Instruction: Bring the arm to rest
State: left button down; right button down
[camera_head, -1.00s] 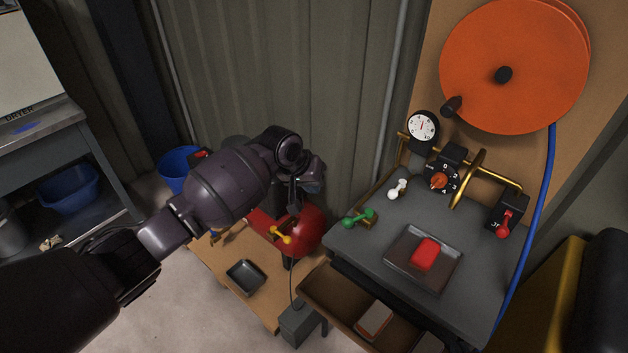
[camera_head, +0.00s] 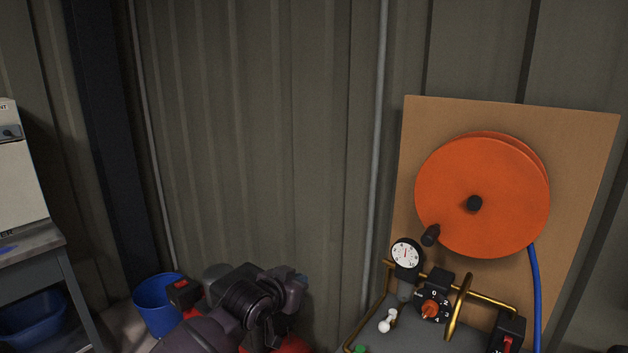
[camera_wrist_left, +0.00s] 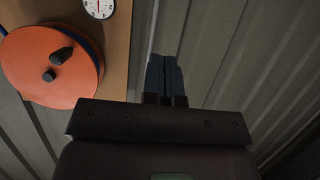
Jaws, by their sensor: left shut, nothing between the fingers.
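My left arm shows at the bottom of the head view, low in front of the corrugated wall. In the left wrist view my left gripper (camera_wrist_left: 166,76) has its two dark fingers together, with nothing between them. The fingers point toward the corrugated wall, and I see them touching no object. In the head view the fingers are not clearly visible. My right gripper is not in view.
An orange hose reel (camera_head: 500,190) hangs on a brown board at right. Below it, a grey bench (camera_head: 385,340) carries a gauge (camera_head: 405,254), a dial box (camera_head: 434,298) and brass rails. A blue bucket (camera_head: 158,312) stands left of my arm.

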pick_arm(q)
jog(key=s+a+f+n+t+y, duration=0.2)
jog(key=s+a+f, duration=0.3)
jog(key=s+a, duration=0.3)
jog(key=s+a+f+n+t+y, duration=0.1)
jog(key=s+a+f+t+y, duration=0.15)
jog(key=s+a+f, duration=0.45)
jog(key=s+a+f+n+g+y, duration=0.1)
jog(key=s+a+f, duration=0.2)
jog(key=s, duration=0.3)
jog(key=s+a+f+g+y, duration=0.1)
jog(key=s+a+f+g, duration=0.1)
jog(key=s, duration=0.5)
jog(key=s+a+f+n+g+y, duration=0.1)
jog(key=s+a+f, duration=0.3)
jog(key=s+f, duration=0.2)
jog(key=shift+s+f+n, duration=0.3)
jog(key=shift+s, duration=0.35)
jog(key=shift+a+g, duration=0.1)
jog(key=shift+g, duration=0.15)
